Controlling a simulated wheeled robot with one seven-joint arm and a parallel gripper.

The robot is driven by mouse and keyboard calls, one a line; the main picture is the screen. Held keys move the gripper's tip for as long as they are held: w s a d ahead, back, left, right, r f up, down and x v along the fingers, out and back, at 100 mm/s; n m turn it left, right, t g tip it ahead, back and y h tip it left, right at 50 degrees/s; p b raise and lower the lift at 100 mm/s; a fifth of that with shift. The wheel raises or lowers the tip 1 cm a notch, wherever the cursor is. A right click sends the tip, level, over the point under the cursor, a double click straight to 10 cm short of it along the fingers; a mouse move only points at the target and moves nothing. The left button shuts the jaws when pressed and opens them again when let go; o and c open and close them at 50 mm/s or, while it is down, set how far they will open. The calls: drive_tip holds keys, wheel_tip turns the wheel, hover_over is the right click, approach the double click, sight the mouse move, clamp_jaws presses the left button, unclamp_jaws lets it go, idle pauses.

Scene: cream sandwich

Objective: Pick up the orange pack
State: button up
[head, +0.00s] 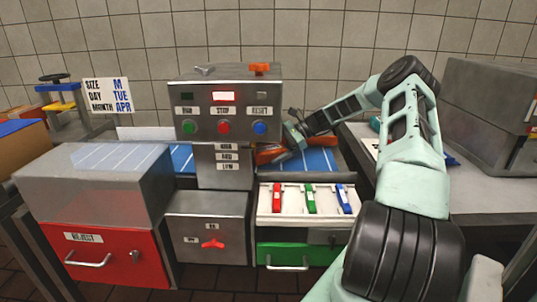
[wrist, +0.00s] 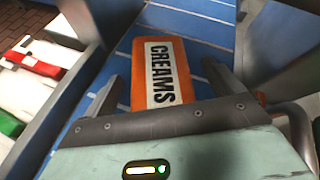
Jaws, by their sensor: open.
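The orange pack (wrist: 156,73) lies flat on the blue belt in the wrist view, with a white label reading CREAMS. My gripper (wrist: 163,80) is open, with one dark finger on each side of the pack. In the head view the pack (head: 268,154) is partly hidden by my gripper (head: 276,155) and the control box.
The blue belt (head: 316,160) runs behind the control box (head: 224,105), which has green, red and blue buttons. A white tray (head: 290,212) with red, green and blue levers stands in front. A red REJECT bin (head: 105,257) is at left. A grey machine (head: 490,105) stands at right.

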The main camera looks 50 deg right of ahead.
drive_tip(key=c, duration=1.1)
